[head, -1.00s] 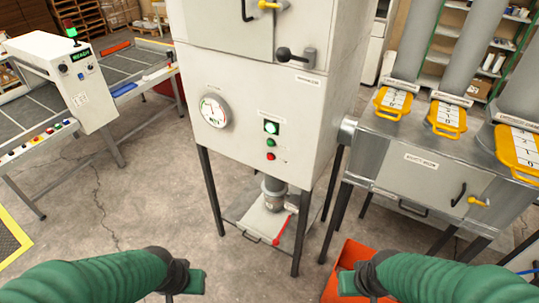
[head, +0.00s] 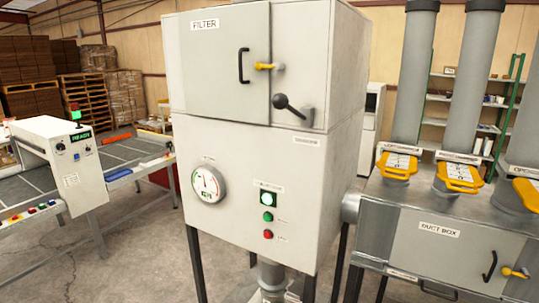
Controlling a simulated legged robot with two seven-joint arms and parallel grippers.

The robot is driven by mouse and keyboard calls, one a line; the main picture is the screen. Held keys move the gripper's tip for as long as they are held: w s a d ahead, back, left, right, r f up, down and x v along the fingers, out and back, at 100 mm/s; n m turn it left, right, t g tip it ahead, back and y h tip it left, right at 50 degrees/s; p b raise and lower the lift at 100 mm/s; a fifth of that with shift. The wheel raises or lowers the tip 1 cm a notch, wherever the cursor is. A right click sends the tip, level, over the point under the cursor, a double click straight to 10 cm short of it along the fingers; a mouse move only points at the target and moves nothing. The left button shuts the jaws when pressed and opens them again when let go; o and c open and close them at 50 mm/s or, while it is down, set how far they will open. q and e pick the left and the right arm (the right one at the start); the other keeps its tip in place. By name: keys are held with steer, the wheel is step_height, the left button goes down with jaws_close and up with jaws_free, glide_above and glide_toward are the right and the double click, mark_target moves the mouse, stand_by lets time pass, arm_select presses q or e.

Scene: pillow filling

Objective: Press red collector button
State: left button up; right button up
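The collector cabinet (head: 235,150) stands upright on dark legs in the middle of the head view. Its red button (head: 267,234) is low on the front panel, at the right. A green button (head: 267,217) sits just above it, and a lit white-green lamp (head: 267,200) is above that. A round gauge (head: 208,185) is to the left of these. Neither of my grippers shows in the head view now, and nothing covers the red button.
A duct box (head: 440,235) with yellow slide gates (head: 397,165) and grey pipes joins the cabinet at the right. A conveyor machine (head: 62,165) stands at the left. Bare floor (head: 130,255) shows between it and the cabinet.

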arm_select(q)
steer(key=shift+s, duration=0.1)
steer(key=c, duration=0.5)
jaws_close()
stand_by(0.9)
